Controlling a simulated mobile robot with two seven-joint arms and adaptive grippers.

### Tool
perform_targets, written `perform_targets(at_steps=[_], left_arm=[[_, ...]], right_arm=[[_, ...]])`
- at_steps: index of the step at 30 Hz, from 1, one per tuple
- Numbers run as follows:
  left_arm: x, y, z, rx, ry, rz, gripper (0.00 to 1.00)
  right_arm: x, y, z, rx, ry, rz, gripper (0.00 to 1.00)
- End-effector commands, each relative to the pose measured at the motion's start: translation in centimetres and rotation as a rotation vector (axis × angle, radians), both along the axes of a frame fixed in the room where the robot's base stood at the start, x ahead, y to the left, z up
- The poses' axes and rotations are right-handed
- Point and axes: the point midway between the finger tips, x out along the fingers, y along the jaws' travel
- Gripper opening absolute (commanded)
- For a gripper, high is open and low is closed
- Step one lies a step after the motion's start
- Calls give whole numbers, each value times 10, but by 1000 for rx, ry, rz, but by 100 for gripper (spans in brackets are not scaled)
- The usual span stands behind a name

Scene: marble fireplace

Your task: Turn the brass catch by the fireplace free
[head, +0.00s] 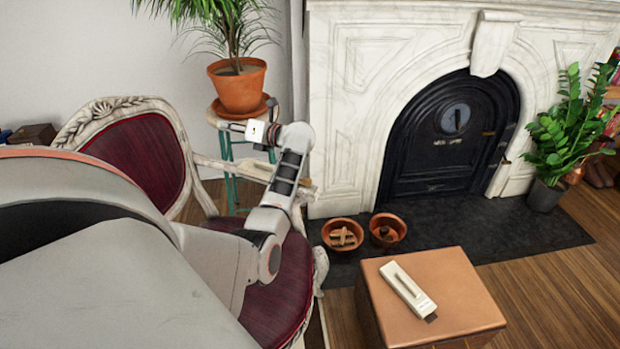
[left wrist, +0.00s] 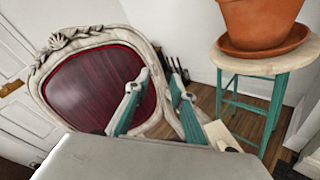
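The fireplace (head: 345,100) is white marble with a black arched door. A round grey plate (head: 455,119) with an upright dark piece is on that door. My left gripper (head: 238,127) is raised beside the potted plant, left of the fireplace, and turned to the left. A pale block with a small brass-coloured spot shows there; I cannot tell whether it belongs to the gripper. In the left wrist view two fingers (left wrist: 158,80) stand apart with nothing visible between them. My right gripper is out of view.
A maroon chair (head: 138,152) stands left, below my arm. A potted plant (head: 238,88) on a teal-legged stool is close behind the gripper. A brown box (head: 455,285) bears a cream slotted piece (head: 408,289). Two clay bowls (head: 342,234) (head: 387,229) sit on the dark hearth.

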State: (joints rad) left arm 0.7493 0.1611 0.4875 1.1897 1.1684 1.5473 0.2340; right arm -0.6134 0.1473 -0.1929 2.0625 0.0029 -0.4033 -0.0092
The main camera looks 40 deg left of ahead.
Motion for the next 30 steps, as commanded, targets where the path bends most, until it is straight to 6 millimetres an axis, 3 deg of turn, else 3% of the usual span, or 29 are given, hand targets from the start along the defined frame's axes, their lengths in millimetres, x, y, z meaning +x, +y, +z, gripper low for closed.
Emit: perform_targets(at_steps=[2,6,10,15,20,30], left_arm=[[6,-6,-38,-213,-191,121,24],[39,-56,-88,-594,-479,319,24],[84,-118,-101,-903,-658,460,24],[124,-176,-90,-1158,-766,566,24],[135,-194,-90,-1232,-789,596,24],[133,-193,-142,-1227,-784,598,24]], right_arm=[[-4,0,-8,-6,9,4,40],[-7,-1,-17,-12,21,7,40],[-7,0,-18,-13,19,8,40],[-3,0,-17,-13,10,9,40],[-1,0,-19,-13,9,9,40],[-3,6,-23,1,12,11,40]])
